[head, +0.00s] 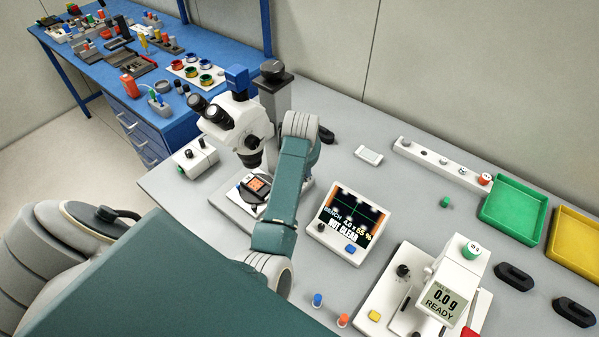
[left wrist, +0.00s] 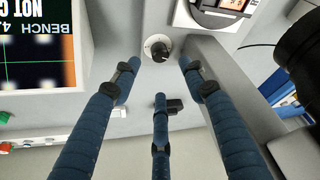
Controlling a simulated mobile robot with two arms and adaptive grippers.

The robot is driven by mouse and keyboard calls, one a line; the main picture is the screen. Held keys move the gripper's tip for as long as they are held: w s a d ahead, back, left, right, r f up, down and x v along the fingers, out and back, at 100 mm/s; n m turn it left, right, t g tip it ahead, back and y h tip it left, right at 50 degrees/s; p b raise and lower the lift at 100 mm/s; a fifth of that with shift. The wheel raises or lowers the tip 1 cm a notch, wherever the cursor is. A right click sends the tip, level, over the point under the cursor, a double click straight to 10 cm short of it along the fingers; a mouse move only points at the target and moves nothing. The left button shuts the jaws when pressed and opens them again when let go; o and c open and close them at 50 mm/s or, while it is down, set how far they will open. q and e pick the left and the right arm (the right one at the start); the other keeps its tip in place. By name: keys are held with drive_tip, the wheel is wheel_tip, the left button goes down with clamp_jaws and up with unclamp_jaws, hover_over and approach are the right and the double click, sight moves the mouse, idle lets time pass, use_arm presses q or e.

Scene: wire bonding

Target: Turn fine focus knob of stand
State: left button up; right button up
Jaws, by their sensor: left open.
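The microscope (head: 240,125) stands on a white base with a grey column (head: 273,95) behind it. My left arm reaches across the column's right side and hides that side in the head view. In the left wrist view my left gripper (left wrist: 157,75) is open, its blue fingers spread and empty. A small round knob with a dark centre and pale disc (left wrist: 157,48), seemingly the focus knob, shows between and beyond the fingertips. I cannot tell whether any finger touches it. The grey column (left wrist: 225,85) runs close beside the right finger. My right gripper is not in view.
A display (head: 347,218) stands right of the base. A black part (head: 327,135) lies behind my arm. A pull tester (head: 452,280), green tray (head: 513,212) and yellow tray (head: 577,240) are on the right. A white control box (head: 194,158) stands left of the microscope.

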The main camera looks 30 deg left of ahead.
use_arm(q)
drive_tip(key=p+x, duration=0.1)
drive_tip(key=x, duration=0.7)
drive_tip(key=shift+a+f, duration=0.1)
drive_tip(key=shift+f, duration=0.25)
drive_tip(key=shift+c, duration=0.5)
drive_tip(key=c, duration=1)
